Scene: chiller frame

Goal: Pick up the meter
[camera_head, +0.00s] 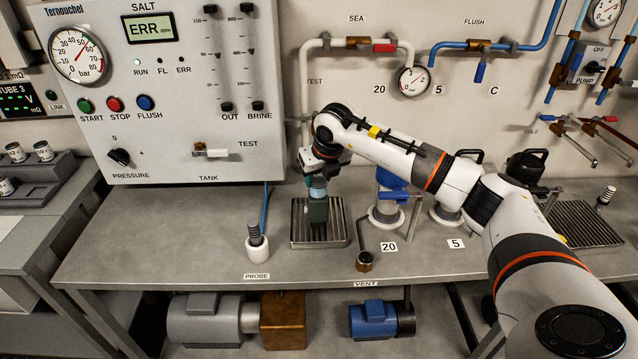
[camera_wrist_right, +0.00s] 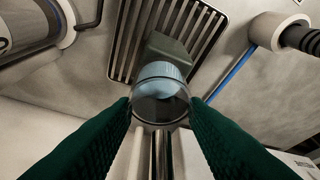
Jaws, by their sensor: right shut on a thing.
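The meter, as I take it, has a clear bluish round upper part (camera_head: 318,191) and a dark green block-like lower part. It is upright over the slotted drain tray (camera_head: 340,240). In the right wrist view the meter (camera_wrist_right: 162,85) lies between the green pads of my right gripper (camera_wrist_right: 160,112), with its block end over the slats. My right gripper (camera_head: 319,180) points down and is shut on the meter's upper part. I cannot tell whether the meter's lower end touches the tray. My left gripper is out of view.
A probe in a white holder (camera_head: 257,246) stands left of the tray, with a blue tube behind it. White valve bases, one with a blue handle (camera_head: 391,181), stand to the right. The control panel (camera_head: 190,90) rises behind. The bench front-left (camera_head: 150,245) is clear.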

